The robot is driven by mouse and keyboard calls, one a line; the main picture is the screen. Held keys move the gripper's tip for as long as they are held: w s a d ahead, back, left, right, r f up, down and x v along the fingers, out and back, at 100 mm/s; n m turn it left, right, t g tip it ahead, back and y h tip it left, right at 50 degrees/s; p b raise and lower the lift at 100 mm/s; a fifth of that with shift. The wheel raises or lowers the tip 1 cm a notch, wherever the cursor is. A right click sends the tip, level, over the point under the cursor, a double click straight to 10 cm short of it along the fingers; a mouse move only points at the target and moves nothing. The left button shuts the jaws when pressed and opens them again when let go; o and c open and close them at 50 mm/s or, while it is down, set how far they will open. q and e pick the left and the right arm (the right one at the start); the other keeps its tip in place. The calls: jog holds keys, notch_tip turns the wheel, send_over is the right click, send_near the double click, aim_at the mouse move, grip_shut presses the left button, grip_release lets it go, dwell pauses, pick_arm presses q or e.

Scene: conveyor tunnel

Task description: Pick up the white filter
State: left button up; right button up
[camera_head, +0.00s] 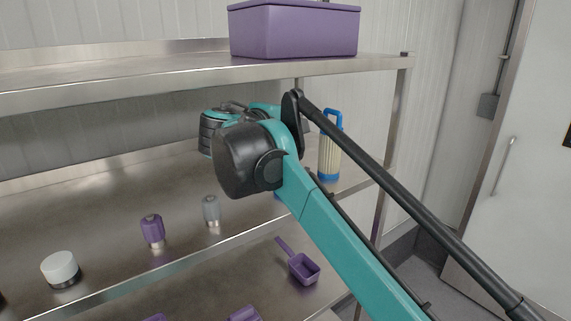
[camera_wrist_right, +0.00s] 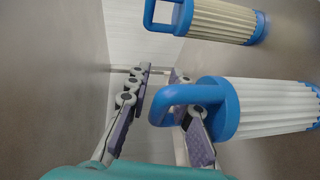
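In the right wrist view a white pleated filter (camera_wrist_right: 270,107) with a blue end cap and blue loop handle lies across the right side. A second, similar filter (camera_wrist_right: 220,20) is at the top. My right gripper (camera_wrist_right: 160,78) has its two fingers apart, with nothing clamped. The nearer filter's handle overlaps the right finger; I cannot tell whether they touch. In the head view one filter (camera_head: 329,160) stands upright on the middle shelf, partly behind my right arm. The right fingers are hidden there. My left gripper is not in view.
A purple bin (camera_head: 295,32) sits on the top shelf (camera_head: 130,78). On the middle shelf stand a grey bottle (camera_head: 211,211), a purple bottle (camera_head: 152,231) and a white-topped jar (camera_head: 61,268). A purple scoop (camera_head: 303,268) lies below. Shelf edges and posts border the arm.

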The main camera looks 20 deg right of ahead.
jog(key=shift+s+a, duration=0.15)
jog(key=shift+s, duration=0.05)
jog(key=shift+c, duration=0.6)
jog(key=shift+r, duration=0.1)
grip_shut()
